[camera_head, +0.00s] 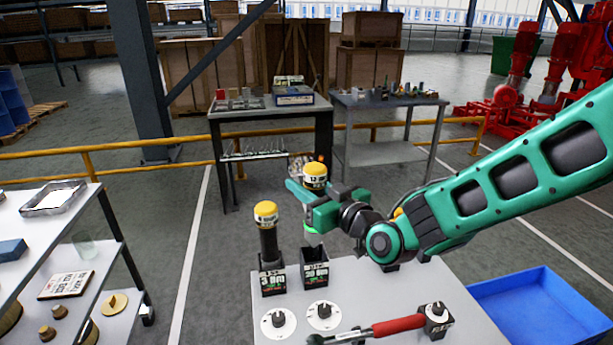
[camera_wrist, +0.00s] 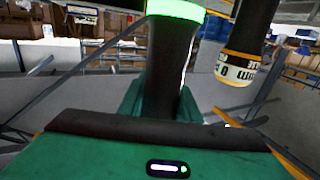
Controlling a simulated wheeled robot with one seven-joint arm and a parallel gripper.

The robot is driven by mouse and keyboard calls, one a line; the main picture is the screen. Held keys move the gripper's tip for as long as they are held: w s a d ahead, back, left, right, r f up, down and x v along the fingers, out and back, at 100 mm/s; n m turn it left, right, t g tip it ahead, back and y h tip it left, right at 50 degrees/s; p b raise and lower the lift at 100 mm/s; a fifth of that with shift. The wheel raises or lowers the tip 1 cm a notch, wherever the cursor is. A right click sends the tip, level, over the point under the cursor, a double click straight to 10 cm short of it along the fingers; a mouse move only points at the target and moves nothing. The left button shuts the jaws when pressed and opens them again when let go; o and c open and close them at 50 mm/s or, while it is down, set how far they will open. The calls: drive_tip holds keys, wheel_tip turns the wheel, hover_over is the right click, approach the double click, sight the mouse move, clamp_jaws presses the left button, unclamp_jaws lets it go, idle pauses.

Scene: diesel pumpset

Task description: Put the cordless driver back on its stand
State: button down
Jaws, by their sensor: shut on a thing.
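The cordless driver (camera_head: 314,174) has a yellow cap with a black-and-white label band. My gripper (camera_head: 311,203) is shut on its dark body and holds it roughly upright in the air. A green ring glows at its lower end, which is just above and apart from a black labelled stand (camera_head: 315,275) with an open top. In the wrist view, which looks upside down, the driver's dark body (camera_wrist: 173,60) and green ring show at my gripper. A second yellow-capped driver (camera_head: 267,240) stands upright in the neighbouring black stand (camera_head: 272,284), just left.
The grey bench (camera_head: 375,290) also carries two white dials (camera_head: 324,316) and a red-handled wrench (camera_head: 398,325) at the front. A blue bin (camera_head: 540,308) is at right, a shelf unit (camera_head: 70,235) at left. A yellow rail (camera_head: 110,145) runs behind.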

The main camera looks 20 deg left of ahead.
wheel_tip(320, 180, down, 6)
idle(0.6)
drive_tip(key=shift+f, duration=1.05)
idle(1.6)
drive_tip(key=c, duration=1.3)
unclamp_jaws()
drive_tip(key=shift+s, duration=0.1)
drive_tip(key=shift+o, duration=0.4)
drive_tip(key=v, duration=1)
drive_tip(key=shift+d, duration=0.35)
drive_tip(key=shift+s, duration=0.1)
